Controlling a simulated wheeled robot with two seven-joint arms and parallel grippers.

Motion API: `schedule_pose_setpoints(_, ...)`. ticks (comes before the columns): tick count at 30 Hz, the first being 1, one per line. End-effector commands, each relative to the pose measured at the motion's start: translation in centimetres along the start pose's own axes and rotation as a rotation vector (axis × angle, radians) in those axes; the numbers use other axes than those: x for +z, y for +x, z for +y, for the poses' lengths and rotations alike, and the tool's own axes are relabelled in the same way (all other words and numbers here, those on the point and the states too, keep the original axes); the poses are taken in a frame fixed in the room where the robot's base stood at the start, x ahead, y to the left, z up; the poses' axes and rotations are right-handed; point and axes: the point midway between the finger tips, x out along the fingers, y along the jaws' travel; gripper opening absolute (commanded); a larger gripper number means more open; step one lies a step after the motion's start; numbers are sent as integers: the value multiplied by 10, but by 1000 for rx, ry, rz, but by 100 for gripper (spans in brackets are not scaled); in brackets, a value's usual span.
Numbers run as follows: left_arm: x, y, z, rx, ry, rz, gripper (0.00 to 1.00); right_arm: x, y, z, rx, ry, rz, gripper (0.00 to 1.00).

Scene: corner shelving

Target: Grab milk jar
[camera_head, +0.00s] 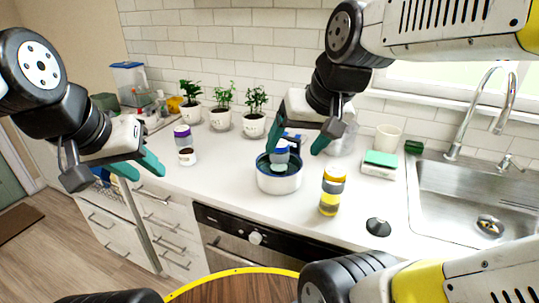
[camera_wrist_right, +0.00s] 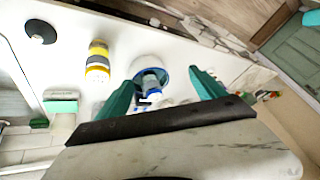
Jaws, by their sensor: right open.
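A jar with a blue lid and pale body (camera_head: 281,156) stands in or just above a white pot with a dark blue inside (camera_head: 280,183). This jar (camera_wrist_right: 152,83) also shows between my right fingers in the wrist view. No label reads as milk, so I cannot confirm which jar it is. My right gripper (camera_head: 299,142) is open above the pot, its fingers pointing down on both sides of the jar; contact is not clear. My left gripper (camera_head: 144,170) is open and empty at the counter's left front edge.
A yellow-lidded jar (camera_head: 331,191) stands right of the pot. A purple-lidded jar (camera_head: 183,136) and a small dark-topped jar (camera_head: 187,157) stand left. Potted plants (camera_head: 253,122) line the back. A sponge box (camera_head: 380,163), dark stopper (camera_head: 378,227) and sink (camera_head: 470,195) are right.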

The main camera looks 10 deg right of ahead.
Motion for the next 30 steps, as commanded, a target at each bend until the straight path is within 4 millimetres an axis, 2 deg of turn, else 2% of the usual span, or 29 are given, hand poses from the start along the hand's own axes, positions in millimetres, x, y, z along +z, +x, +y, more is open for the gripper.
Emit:
schedule_pose_setpoints(3,0,0,0,0,0,0,36,-34,18,6,25,82,-87,79)
schedule_pose_setpoints(8,0,0,0,0,0,0,36,-76,53,17,81,205,-200,79)
schedule_pose_setpoints(15,0,0,0,0,0,0,36,-125,126,36,203,375,-346,79)
schedule_pose_setpoints(18,0,0,0,0,0,0,36,-135,152,42,250,423,-384,79)
schedule_pose_setpoints(21,0,0,0,0,0,0,36,-140,169,47,281,453,-406,79)
schedule_pose_setpoints(30,0,0,0,0,0,-1,36,-136,193,52,306,476,-425,79)
